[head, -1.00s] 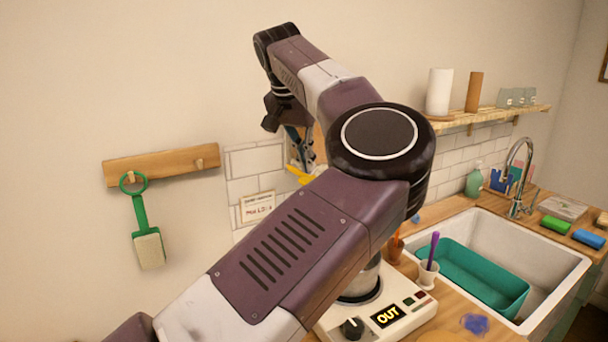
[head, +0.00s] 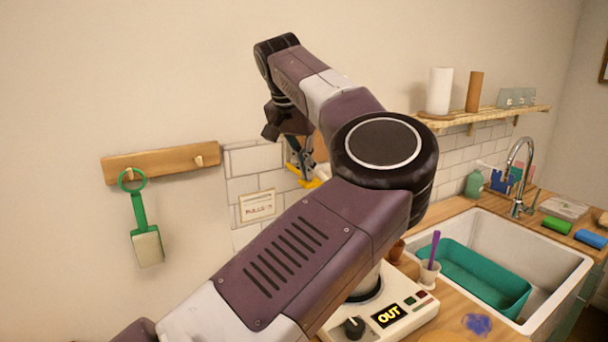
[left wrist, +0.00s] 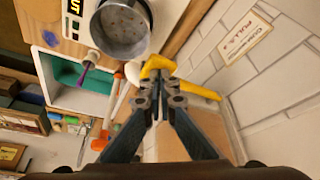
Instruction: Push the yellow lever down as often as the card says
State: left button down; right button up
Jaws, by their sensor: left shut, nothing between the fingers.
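The yellow lever (head: 309,183) is by the white tiled wall, partly hidden behind my left arm. In the left wrist view, the yellow lever (left wrist: 200,90) runs right from a bent yellow end, just beyond my fingertips. My left gripper (head: 304,174) is shut and empty, with its tips right at the lever; it appears to touch it from above. The left gripper (left wrist: 160,98) also shows in the left wrist view. The card (head: 257,207) hangs on the tiles left of the lever. In the left wrist view the card (left wrist: 244,38) reads "PULLS", but its number is unclear.
A white machine (head: 408,316) with a knob and an "OUT" display stands on the counter below my arm. A cup with a purple stick (head: 429,272) is beside it. A sink (head: 550,265) with a teal tub is at the right.

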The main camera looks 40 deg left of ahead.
aim_at(307, 183)
pick_arm(q)
jog(key=shift+f+b, duration=1)
jog(key=shift+f, duration=0.75)
notch_tip(307, 183, up, 9)
jog(key=p, duration=0.8)
jog(key=shift+f, duration=0.15)
jog(key=shift+f, duration=0.1)
